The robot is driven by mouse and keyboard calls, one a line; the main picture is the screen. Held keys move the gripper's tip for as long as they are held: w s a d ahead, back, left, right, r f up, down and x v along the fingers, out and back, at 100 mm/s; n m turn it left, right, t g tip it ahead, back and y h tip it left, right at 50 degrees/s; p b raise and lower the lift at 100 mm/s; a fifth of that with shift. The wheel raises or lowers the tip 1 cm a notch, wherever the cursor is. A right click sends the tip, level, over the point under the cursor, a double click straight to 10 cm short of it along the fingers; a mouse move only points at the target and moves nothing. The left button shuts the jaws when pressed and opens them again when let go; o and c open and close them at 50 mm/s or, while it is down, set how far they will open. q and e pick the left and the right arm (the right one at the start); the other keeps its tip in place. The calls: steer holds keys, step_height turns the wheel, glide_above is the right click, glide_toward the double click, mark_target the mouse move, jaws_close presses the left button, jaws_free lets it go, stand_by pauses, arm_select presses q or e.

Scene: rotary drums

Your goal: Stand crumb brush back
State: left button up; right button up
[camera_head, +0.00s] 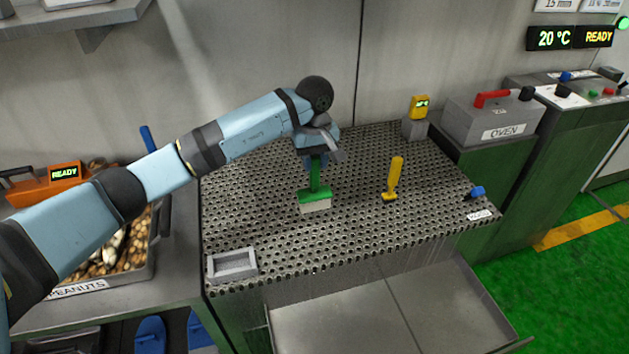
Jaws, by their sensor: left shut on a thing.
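A green crumb brush (314,194) with pale bristles is upright over the perforated table (270,225), near its middle. My left gripper (316,158) is above it, shut on the upper end of its green handle. The bristles are at or just above the table surface; I cannot tell whether they touch. A grey rectangular frame-like holder (232,263) lies at the table's front left corner, and its inside looks empty. My right gripper is not in view.
A yellow-handled tool (394,178) stands right of the brush. A yellow display device (419,106) sits at the back right, a blue knob (477,192) at the right edge. A peanut tray (110,255) is at left. The table between brush and holder is clear.

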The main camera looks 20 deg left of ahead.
mark_target(314, 185)
arm_select(q)
step_height(314, 185, down, 4)
steer(key=shift+f+b, duration=0.1)
steer(key=shift+b, duration=0.75)
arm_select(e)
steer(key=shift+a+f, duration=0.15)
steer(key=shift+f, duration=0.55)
arm_select(q)
steer(key=shift+f, duration=0.2)
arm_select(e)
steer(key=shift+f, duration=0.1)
arm_select(q)
steer(key=shift+r, duration=0.1)
steer(key=shift+f, duration=0.2)
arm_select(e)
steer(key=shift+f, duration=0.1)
arm_select(q)
steer(key=o, duration=0.9)
